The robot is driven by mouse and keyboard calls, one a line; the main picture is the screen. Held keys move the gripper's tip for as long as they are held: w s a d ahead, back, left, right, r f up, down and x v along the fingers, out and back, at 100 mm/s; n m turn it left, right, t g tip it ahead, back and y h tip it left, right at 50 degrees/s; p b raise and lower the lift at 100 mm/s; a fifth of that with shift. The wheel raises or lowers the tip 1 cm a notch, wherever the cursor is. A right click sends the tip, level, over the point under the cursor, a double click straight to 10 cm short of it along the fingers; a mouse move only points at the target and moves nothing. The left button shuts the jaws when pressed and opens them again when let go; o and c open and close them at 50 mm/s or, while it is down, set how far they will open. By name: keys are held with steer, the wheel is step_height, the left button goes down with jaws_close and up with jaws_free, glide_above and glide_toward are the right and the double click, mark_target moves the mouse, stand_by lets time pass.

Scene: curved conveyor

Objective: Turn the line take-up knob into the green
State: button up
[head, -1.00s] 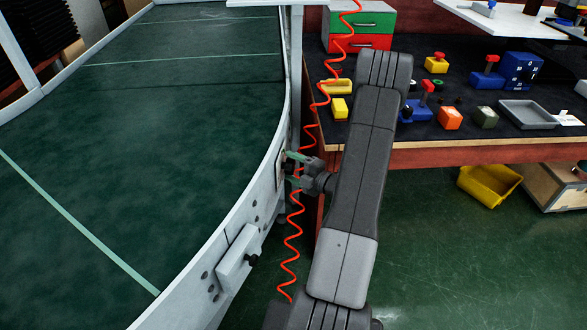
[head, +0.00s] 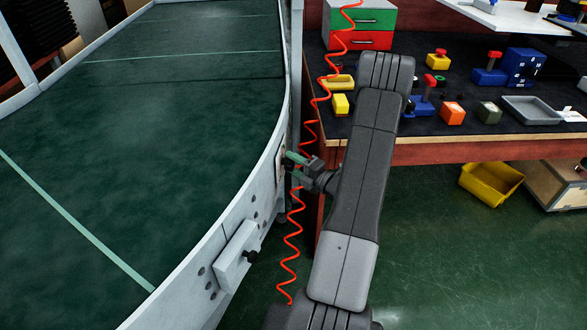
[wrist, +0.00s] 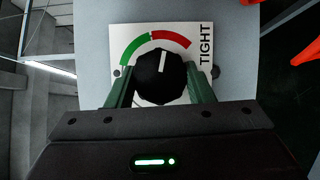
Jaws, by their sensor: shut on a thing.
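The black take-up knob (wrist: 158,80) sits on a white dial plate (wrist: 121,40) in the wrist view. Its white pointer mark points up and slightly right, to the left part of the red arc (wrist: 172,39). The green arc (wrist: 132,50) lies to the left of the red one, and the word TIGHT is printed at the right. My gripper (wrist: 160,92) has one green finger on each side of the knob and is shut on it. In the head view my gripper (head: 292,166) reaches the conveyor's side wall; the knob is mostly hidden there.
The curved conveyor (head: 150,130) fills the left, with a box-like bracket (head: 236,256) on its side wall. A coiled red hose (head: 291,240) hangs close beside my gripper. A workbench (head: 440,152) with several parts stands at right; a yellow bin (head: 490,183) is below it.

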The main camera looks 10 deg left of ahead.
steer(key=n+y+b, duration=0.1)
steer(key=n+b, duration=0.1)
steer(key=n, duration=0.1)
steer(key=f+n+y+b, duration=0.1)
steer(key=n+b, duration=0.1)
steer(key=shift+n+y, duration=0.3)
steer(key=shift+n, duration=0.1)
steer(key=n+g+y+b, duration=0.1)
steer(key=n, duration=0.2)
steer(key=n+g+y+b, duration=0.1)
steer(key=n+b, duration=0.1)
steer(key=n, duration=0.1)
steer(key=shift+w+r+n+y+b, duration=0.1)
steer(key=shift+w+n+y+b, duration=0.05)
steer(key=shift+n+y+b, duration=0.15)
steer(key=shift+n+g, duration=0.5)
steer(key=o, duration=1)
steer(key=shift+r, duration=0.1)
steer(key=shift+c, duration=0.2)
steer(key=shift+d, duration=0.1)
steer(key=p+v, duration=0.1)
steer(key=v, duration=1.2)
steer(key=shift+d+f+p, duration=0.2)
steer(key=shift+f+p, duration=0.15)
steer(key=shift+f, duration=0.05)
steer(key=shift+a, duration=0.1)
